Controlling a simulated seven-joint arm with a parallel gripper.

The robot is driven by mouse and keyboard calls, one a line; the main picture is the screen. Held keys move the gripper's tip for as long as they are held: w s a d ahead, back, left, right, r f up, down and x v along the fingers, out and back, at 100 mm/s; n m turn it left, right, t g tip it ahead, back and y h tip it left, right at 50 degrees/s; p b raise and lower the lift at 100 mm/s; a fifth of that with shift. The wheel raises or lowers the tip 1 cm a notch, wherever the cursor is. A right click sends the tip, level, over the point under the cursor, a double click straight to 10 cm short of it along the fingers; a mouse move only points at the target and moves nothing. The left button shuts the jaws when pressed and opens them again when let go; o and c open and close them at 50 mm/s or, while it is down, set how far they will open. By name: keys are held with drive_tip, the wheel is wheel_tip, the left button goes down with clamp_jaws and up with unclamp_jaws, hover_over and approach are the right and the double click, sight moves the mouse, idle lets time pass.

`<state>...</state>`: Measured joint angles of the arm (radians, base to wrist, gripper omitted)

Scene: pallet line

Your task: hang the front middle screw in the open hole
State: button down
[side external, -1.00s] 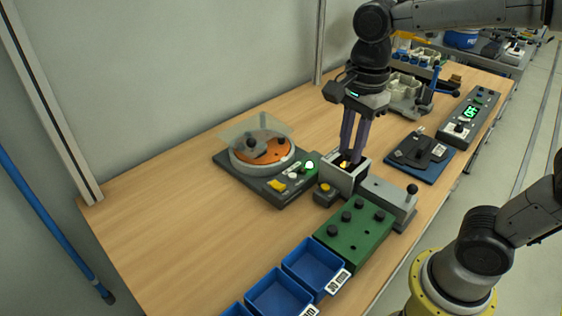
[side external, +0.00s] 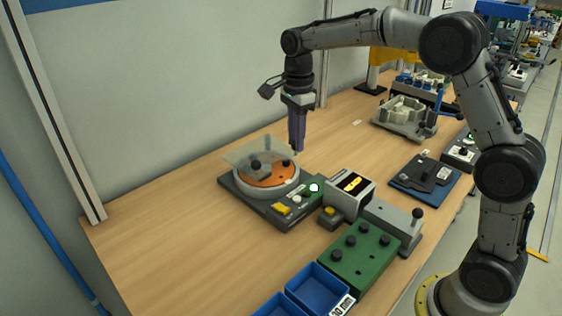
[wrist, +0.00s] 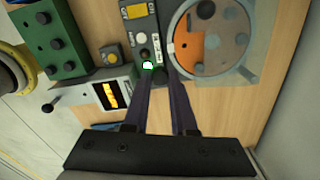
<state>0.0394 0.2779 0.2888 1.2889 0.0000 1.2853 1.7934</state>
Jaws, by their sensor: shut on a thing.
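My gripper (side external: 297,149) is raised above the table, behind and right of the turntable (side external: 262,192). Its long purple fingers point down. In the wrist view, the fingertips (wrist: 160,76) are shut on a small dark part, apparently the screw; its shape is mostly hidden. The green block (side external: 349,277) holds several black screws (side external: 364,227) standing upright. The turntable has an orange disc (side external: 281,180) under a clear cover. The green block also shows in the wrist view (wrist: 78,12).
A grey box with a glowing yellow slot (side external: 352,184) stands between turntable and green block. A grey fixture with a black knob (side external: 395,227) adjoins it. Blue bins (side external: 318,288) are at the front; a blue plate fixture (side external: 425,178) is at right. The table's left side is clear.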

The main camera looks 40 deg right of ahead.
drive_tip(key=shift+w+d+f, duration=0.1)
drive_tip(key=shift+w+f, duration=0.75)
drive_tip(key=shift+f, duration=0.65)
drive_tip(key=shift+w+a+f, duration=0.1)
drive_tip(key=shift+w+f, duration=0.75)
drive_tip(key=shift+f, duration=0.7)
drive_tip(key=shift+w+d+f, duration=0.1)
drive_tip(key=shift+w+f, duration=0.75)
drive_tip(key=shift+f, duration=0.65)
drive_tip(key=shift+f, duration=0.6)
drive_tip(key=c, duration=1)
unclamp_jaws()
drive_tip(key=shift+r, duration=0.1)
